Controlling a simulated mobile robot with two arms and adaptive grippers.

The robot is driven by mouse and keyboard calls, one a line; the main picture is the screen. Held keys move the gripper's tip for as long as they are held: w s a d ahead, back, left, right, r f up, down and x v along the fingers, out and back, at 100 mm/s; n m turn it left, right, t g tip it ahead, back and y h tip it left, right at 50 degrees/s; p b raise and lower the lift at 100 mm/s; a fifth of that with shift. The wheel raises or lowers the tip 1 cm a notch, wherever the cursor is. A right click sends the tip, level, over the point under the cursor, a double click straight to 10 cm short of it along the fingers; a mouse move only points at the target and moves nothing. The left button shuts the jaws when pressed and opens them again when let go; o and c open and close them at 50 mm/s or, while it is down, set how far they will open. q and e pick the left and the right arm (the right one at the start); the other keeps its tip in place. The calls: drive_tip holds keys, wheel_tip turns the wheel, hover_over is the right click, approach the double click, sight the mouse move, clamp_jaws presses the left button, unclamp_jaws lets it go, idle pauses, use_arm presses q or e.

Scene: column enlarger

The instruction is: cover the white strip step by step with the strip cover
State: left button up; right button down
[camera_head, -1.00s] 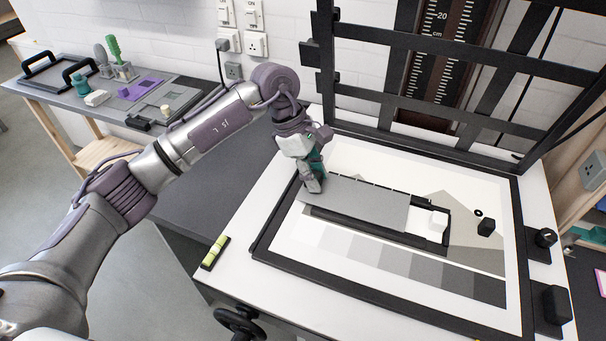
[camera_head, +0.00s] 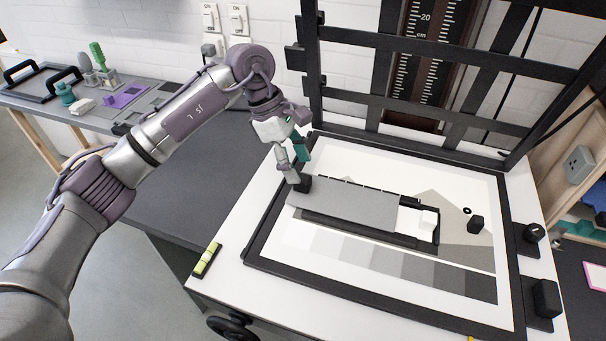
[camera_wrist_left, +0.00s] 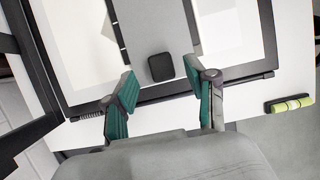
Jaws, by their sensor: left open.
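The strip cover (camera_head: 345,205) is a flat grey plate with a black knob (camera_head: 305,183) at its left end. It lies over most of a black-framed holder on the enlarger's board. The rest of the strip is hidden. My left gripper (camera_head: 296,172) is open and empty, its fingertips close to the knob. In the left wrist view the knob (camera_wrist_left: 160,67) shows between the open fingers; contact cannot be told. My right gripper is not in view.
The board has a black border (camera_head: 360,286) and a row of grey test patches (camera_head: 380,259). A small black block (camera_head: 476,224) stands at right. A spirit level (camera_head: 207,259) lies on the left edge. Black frame bars (camera_head: 420,105) rise behind the board.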

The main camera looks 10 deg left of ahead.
use_arm(q)
drive_tip(key=v, duration=0.7)
drive_tip(key=shift+r, duration=0.35)
drive_tip(key=shift+a, duration=0.15)
